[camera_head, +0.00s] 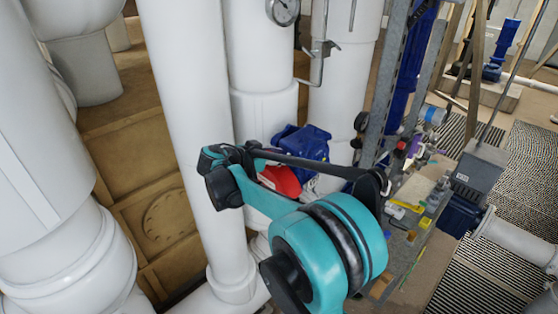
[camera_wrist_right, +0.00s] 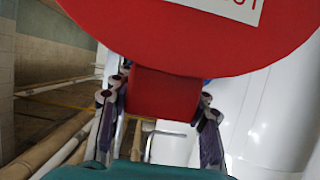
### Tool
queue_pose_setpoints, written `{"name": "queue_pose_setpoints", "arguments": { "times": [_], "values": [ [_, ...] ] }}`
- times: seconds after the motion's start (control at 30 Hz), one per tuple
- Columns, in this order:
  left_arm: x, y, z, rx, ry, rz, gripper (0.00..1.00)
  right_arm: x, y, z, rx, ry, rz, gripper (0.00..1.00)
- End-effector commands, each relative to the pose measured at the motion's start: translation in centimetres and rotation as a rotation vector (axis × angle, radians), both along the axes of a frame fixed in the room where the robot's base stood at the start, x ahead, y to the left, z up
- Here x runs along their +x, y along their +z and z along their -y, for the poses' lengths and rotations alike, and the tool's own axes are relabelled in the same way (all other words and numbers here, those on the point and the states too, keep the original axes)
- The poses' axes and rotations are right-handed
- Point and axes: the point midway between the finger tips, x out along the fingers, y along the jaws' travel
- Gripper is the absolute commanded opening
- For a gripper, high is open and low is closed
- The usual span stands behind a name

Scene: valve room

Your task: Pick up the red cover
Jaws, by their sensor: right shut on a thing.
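The red cover (camera_wrist_right: 200,35) fills the top of the right wrist view as a large red disc with a white label whose red lettering is cut off by the frame. A red block below the disc sits between the two fingers of my right gripper (camera_wrist_right: 160,98), which is shut on it. In the head view the red cover (camera_head: 279,181) shows beside the blue valve part, partly hidden by my teal right arm. The right gripper's fingers are mostly hidden there. My left gripper is in neither view.
Thick white pipes (camera_head: 185,110) stand left of and behind the cover. A blue valve part (camera_head: 302,142) is just behind it. A cluttered bench (camera_head: 412,228) and a metal upright (camera_head: 388,75) stand to the right. Grated floor (camera_head: 500,240) lies at far right.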

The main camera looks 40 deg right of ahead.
Motion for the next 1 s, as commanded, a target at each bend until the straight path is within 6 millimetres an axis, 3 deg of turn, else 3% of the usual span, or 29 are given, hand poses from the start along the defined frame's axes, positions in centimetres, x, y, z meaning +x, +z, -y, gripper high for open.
{"name": "queue_pose_setpoints", "arguments": {
  "times": [0.2,0.7,1.0],
  "values": [
    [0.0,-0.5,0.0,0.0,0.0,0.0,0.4,-0.3,3.5,-0.1,-0.001,0.0,0.0,0.06],
    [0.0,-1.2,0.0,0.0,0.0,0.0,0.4,-8.4,8.3,-2.2,0.0,0.001,-0.001,0.04],
    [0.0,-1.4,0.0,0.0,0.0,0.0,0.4,-11.1,10.0,-2.9,0.0,0.0,0.0,0.04]
  ]
}}
